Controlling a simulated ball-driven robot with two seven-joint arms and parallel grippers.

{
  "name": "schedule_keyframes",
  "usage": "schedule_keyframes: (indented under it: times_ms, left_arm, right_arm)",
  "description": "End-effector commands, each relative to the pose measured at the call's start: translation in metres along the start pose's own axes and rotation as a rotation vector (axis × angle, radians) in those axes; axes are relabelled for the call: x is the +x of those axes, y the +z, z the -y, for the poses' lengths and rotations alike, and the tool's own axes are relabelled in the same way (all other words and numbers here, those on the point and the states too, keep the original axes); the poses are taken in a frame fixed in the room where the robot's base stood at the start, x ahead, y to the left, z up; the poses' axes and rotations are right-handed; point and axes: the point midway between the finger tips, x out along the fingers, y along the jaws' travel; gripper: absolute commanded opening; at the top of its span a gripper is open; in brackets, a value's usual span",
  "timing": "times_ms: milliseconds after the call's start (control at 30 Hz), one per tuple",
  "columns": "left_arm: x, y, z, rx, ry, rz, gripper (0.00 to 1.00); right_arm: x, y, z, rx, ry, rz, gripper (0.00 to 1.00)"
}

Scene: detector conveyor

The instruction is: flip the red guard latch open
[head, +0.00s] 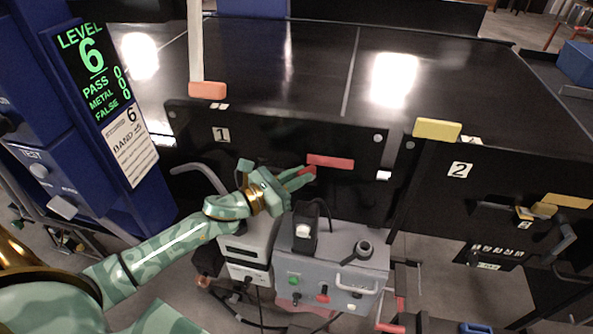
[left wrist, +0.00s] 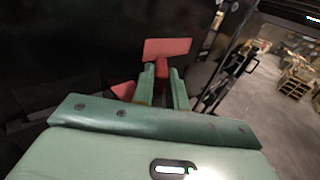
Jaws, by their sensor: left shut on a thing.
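The red guard latch (head: 331,161) is a flat red bar on the black guard panel marked 1. It lies nearly level in the head view. My left gripper (head: 305,175) comes from the left and reaches the latch just below its left end. In the left wrist view, the latch shows as a red plate (left wrist: 167,48) on a short red stem. My left gripper's green fingers (left wrist: 161,86) are shut on that stem. A second red piece (left wrist: 124,90) shows left of the fingers, partly hidden. My right gripper is not in view.
The black guard panel (head: 290,137) stands before a dark conveyor top (head: 300,60). A salmon block (head: 207,90) and a yellow block (head: 437,130) sit on the panels' upper edges. A grey control box (head: 335,265) with a black knob stands below the latch.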

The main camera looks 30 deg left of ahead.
Motion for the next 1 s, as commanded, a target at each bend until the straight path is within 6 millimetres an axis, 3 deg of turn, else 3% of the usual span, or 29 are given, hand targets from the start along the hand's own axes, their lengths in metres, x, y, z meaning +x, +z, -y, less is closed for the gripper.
schedule_keyframes:
  times_ms: [233,600,1000]
  left_arm:
    - [0.001,0.002,0.01,-0.007,0.233,0.004,0.0]
    - [0.006,0.0,0.019,-0.006,0.548,0.004,0.0]
    - [0.01,0.0,0.024,-0.001,0.728,0.002,0.0]
  right_arm:
    - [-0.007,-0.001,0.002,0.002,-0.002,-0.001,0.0]
    - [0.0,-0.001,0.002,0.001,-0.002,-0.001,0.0]
    - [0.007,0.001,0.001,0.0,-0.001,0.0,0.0]
